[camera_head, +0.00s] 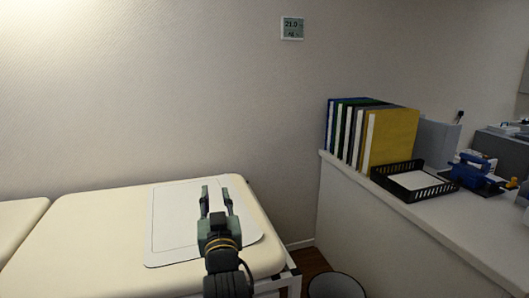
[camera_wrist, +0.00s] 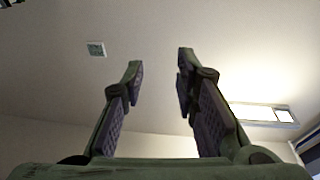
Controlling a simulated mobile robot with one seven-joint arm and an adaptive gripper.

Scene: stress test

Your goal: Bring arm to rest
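My gripper (camera_head: 215,193) extends over the padded cream treadmill-like exam table (camera_head: 90,235) in the head view. Its two fingers are apart with nothing between them. In the wrist view my gripper (camera_wrist: 160,75) also shows two spread, empty fingers, with the ceiling behind them. A white sheet with a dark outline (camera_head: 172,225) lies on the table below the gripper. I cannot tell the exact height of the gripper above it.
A white counter (camera_head: 385,235) stands at right with several binders (camera_head: 390,140), a black paper tray (camera_head: 415,193) and a blue device (camera_head: 474,175). A round bin (camera_head: 335,287) stands on the floor between table and counter. A small display (camera_head: 292,28) hangs on the wall.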

